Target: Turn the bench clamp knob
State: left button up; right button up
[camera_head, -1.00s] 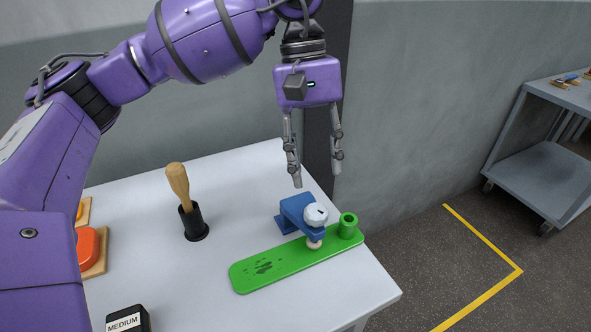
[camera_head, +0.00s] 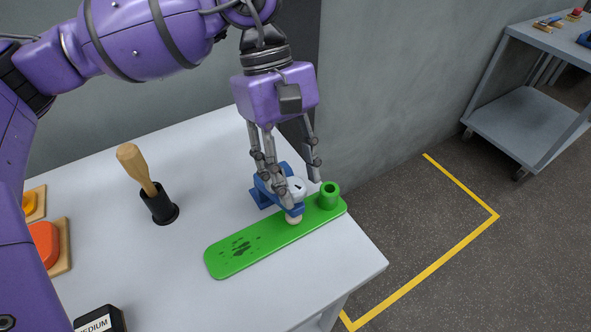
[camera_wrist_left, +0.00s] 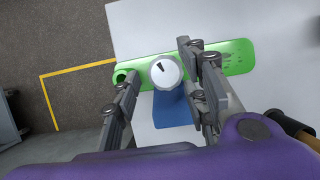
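The white clamp knob (camera_head: 298,187) with a dark mark sits on top of the blue bench clamp (camera_head: 261,195). The clamp stands at the table's edge, over a green board (camera_head: 240,249). My left gripper (camera_head: 300,193) points down over the clamp with its fingers spread, one side in front of part of the knob. In the left wrist view the knob (camera_wrist_left: 165,72) lies between the open fingers (camera_wrist_left: 158,72), with gaps on both sides. I cannot tell if the fingertips are level with it. My right gripper is out of view.
A black holder with a wooden-handled tool (camera_head: 160,205) stands left of the clamp. An orange block on wood (camera_head: 45,243) and a black box marked "MEDIUM" (camera_head: 103,320) lie further left. A grey cart (camera_head: 530,120) stands at the right beyond open floor.

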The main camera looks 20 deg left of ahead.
pick_arm(q)
jog(key=shift+f, duration=0.25)
jog(key=shift+c, duration=0.4)
jog(key=shift+r, duration=0.1)
grip_shut()
jog(key=shift+n, duration=0.7)
jog(key=shift+t, duration=0.3)
jog(key=shift+c, duration=0.2)
grip_release()
jog(key=shift+w, duration=0.1)
jog(key=shift+o, duration=0.6)
